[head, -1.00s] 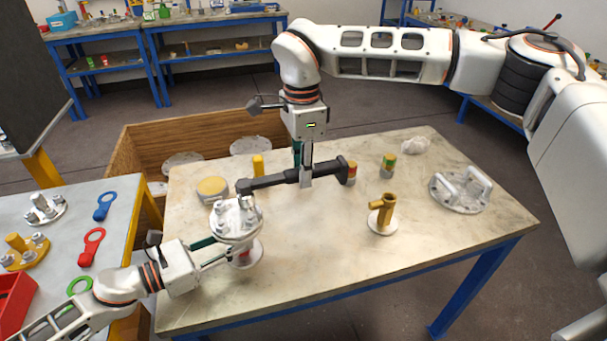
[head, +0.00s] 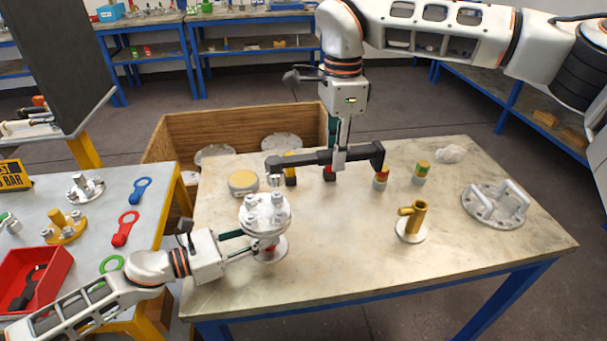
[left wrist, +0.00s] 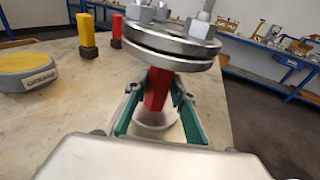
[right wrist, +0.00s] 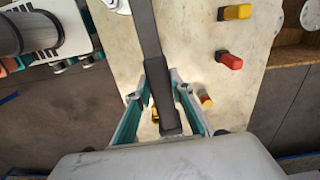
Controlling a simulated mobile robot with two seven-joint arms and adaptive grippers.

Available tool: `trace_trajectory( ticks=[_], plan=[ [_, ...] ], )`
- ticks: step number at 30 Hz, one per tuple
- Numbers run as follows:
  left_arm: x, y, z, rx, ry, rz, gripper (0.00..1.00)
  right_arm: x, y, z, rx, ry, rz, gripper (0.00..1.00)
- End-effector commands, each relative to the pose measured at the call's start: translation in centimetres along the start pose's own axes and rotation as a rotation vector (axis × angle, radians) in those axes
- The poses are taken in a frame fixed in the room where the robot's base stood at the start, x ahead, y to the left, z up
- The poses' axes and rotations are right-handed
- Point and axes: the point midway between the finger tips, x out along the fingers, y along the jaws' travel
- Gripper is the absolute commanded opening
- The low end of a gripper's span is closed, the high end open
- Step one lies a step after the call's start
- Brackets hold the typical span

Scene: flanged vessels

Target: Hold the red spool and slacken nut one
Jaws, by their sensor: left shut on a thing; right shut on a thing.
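The red spool is a silvery flanged vessel (head: 265,212) with several bolts and nuts on its top flange. Its red body (left wrist: 157,90) shows in the left wrist view, between the fingers of my left gripper (left wrist: 158,108). In the head view my left gripper (head: 262,241) reaches it from the left, under the flange. My right gripper (head: 340,158) is shut on the middle of a long dark wrench (head: 310,159), also seen in the right wrist view (right wrist: 160,95). The wrench's left end is above the flange's far side. Which nut is nut one I cannot tell.
A brass-coloured fitting (head: 412,220) and a flange with two handles (head: 495,203) stand on the right of the table. Coloured posts (head: 421,172) and a yellow-topped disc (head: 243,181) stand towards the back. A wooden crate (head: 175,145) is behind. The front of the table is clear.

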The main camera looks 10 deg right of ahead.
Motion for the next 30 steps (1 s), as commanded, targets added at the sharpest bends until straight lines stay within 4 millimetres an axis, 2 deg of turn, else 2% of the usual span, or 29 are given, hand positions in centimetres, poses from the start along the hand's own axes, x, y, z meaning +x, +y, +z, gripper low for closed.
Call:
trace_trajectory(
  ticks=[7,8,10,23,26,30],
  plan=[
    [0.0,0.1,0.0,0.001,0.001,0.002,0.07,-0.1,0.0,0.0,0.0,-0.001,-0.002,0.0],
    [0.0,0.1,0.0,0.001,0.001,0.002,0.27,-0.1,0.0,0.0,0.0,-0.001,-0.002,0.0],
    [0.0,0.1,0.0,0.001,0.001,0.002,0.44,-0.1,0.0,0.0,0.0,-0.001,-0.002,0.0],
    [-0.5,0.0,0.0,0.0,0.001,0.001,0.44,-0.1,0.0,0.0,0.0,-0.001,-0.002,0.0],
    [-1.6,0.1,-0.1,-0.001,0.002,0.001,0.44,-0.1,0.0,0.0,0.0,-0.001,-0.002,0.0],
    [-4.2,0.1,-0.2,-0.002,0.003,0.003,0.44,-0.1,0.0,0.0,0.0,-0.001,-0.002,0.0]
  ],
)
